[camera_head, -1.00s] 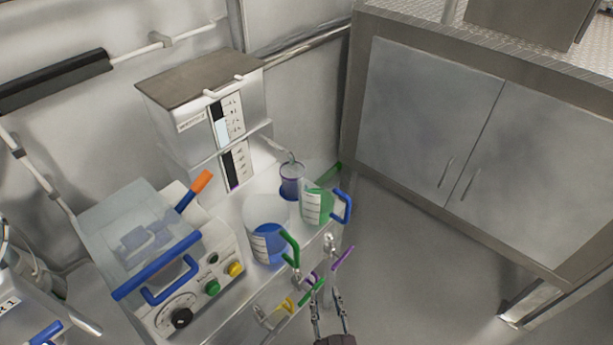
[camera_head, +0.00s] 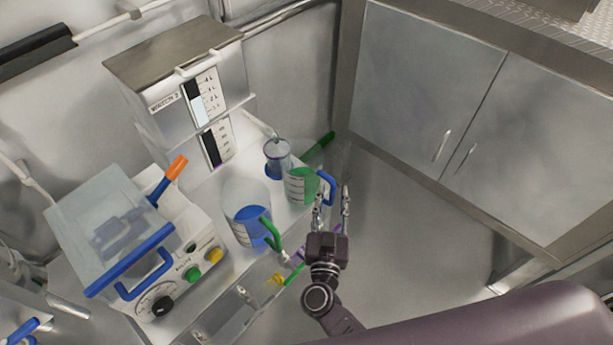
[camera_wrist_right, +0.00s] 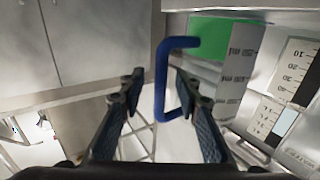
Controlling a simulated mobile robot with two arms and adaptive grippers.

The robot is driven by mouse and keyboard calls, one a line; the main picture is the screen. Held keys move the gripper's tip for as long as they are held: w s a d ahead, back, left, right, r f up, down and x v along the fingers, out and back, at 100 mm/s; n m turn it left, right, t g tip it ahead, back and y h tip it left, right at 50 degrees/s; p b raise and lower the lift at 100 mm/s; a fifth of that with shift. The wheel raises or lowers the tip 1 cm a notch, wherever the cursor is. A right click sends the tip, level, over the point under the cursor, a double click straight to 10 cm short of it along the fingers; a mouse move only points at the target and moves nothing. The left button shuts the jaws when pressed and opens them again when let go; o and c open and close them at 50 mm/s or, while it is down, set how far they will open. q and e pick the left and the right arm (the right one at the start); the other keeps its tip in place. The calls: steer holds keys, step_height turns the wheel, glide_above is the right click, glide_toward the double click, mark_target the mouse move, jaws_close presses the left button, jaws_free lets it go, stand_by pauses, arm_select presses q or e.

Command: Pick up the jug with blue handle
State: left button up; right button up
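The jug with blue handle (camera_head: 299,187) holds green liquid and stands upright at the right end of the white bench. Its blue handle (camera_head: 328,186) points right, toward my right gripper (camera_head: 333,190). My right gripper is open, with its two fingers apart just at the handle. In the right wrist view the blue handle (camera_wrist_right: 162,80) rises between the open fingers (camera_wrist_right: 157,82), and neither finger clearly touches it. The jug's green body (camera_wrist_right: 212,38) is behind, to the right. My left gripper is not in view.
A jug with green handle and blue liquid (camera_head: 246,212) stands close to the left. A small beaker (camera_head: 277,156) is behind. A white balance-like machine (camera_head: 180,265) and a tall metal unit (camera_head: 180,80) fill the left. Open floor (camera_head: 420,230) lies to the right.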

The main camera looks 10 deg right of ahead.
steer(key=shift+w, duration=0.3)
jaws_close()
steer(key=shift+r, duration=0.15)
